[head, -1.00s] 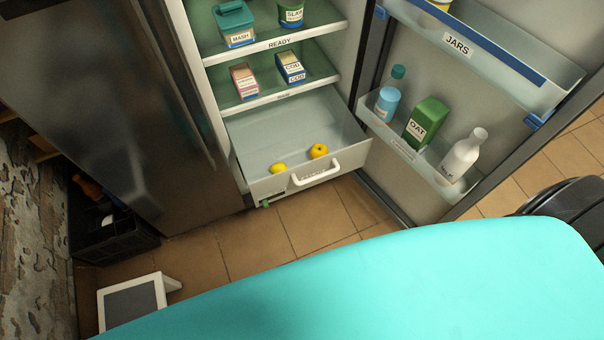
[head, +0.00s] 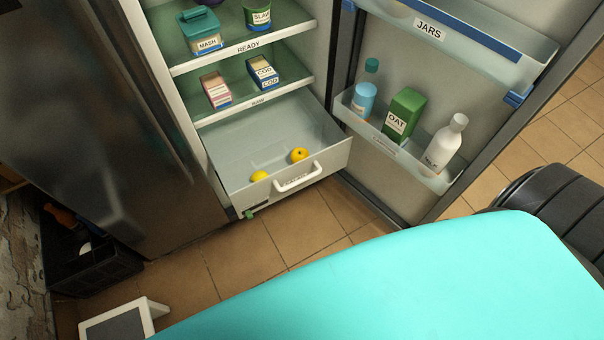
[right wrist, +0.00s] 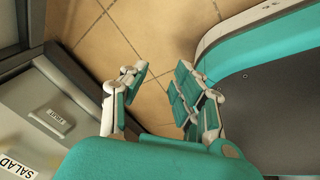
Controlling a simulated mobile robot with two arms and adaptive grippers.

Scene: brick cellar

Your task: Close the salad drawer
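The salad drawer (head: 322,164) is pulled out of the fridge's lower part in the head view. It is a clear-sided bin with a pale front and a white bar handle (head: 298,178). In the right wrist view, a SALAD label (right wrist: 17,168) shows on a pale surface at the lower left. My right gripper (right wrist: 160,80) is open and empty, its fingers apart over the tiled floor, to the right of that surface. My left gripper is in neither view.
The fridge door stands open at right, with bottles and an OAT carton (head: 403,114) on its shelf (head: 440,183). Cartons and tubs sit on the shelves above the drawer. A black crate (head: 92,264) stands at left. Tiled floor is clear before the drawer.

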